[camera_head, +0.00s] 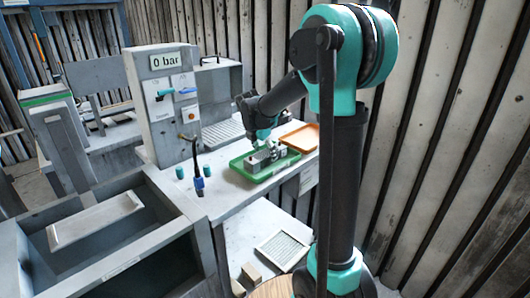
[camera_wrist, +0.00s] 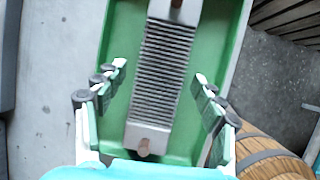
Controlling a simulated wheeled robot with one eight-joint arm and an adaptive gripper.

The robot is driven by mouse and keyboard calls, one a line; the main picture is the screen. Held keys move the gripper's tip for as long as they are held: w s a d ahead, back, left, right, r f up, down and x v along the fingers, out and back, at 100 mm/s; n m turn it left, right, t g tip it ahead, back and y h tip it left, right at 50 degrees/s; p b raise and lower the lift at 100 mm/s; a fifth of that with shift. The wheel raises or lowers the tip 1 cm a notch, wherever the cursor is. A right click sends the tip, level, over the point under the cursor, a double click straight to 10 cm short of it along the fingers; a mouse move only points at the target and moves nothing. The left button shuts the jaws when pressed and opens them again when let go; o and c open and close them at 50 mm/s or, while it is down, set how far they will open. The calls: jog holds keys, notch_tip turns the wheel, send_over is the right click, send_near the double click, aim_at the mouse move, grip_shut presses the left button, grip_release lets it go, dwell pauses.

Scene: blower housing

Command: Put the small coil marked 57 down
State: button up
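A grey finned coil (camera_wrist: 162,60) with a round stub at its near end lies over the green tray (camera_wrist: 122,28) in the wrist view. No number is readable on it. My gripper (camera_wrist: 161,75) is open, with one finger on each side of the coil and a visible gap to both sides. In the head view my gripper (camera_head: 262,138) is low over the green tray (camera_head: 240,169) on the bench. Grey metal pieces (camera_head: 262,158) lie in that tray; I cannot tell which of them is the coil marked 57.
An orange tray (camera_head: 302,138) lies just right of the green one. Two small teal pieces and a blue-based black upright (camera_head: 197,170) stand on the bench to the left. A panel reading "0 bar" (camera_head: 165,61) rises behind. A wooden barrel (camera_wrist: 268,150) shows at lower right in the wrist view.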

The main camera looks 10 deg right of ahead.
jog(key=v, duration=1.2)
jog(key=s+d+f+m+y, duration=0.1)
jog(key=s+d+f+m, duration=0.2)
jog(key=s+f+m, duration=0.8)
jog(key=s+d+f+m+y, duration=0.2)
jog(key=s+d+f+m, duration=0.2)
jog(key=s+f+m, duration=0.7)
jog(key=shift+s+d+m+t, duration=0.3)
jog(key=shift+s+m+t, duration=0.1)
jog(key=shift+s+m, duration=1.55)
jog(key=shift+s+f+n, duration=0.1)
jog(key=shift+s+n, duration=0.15)
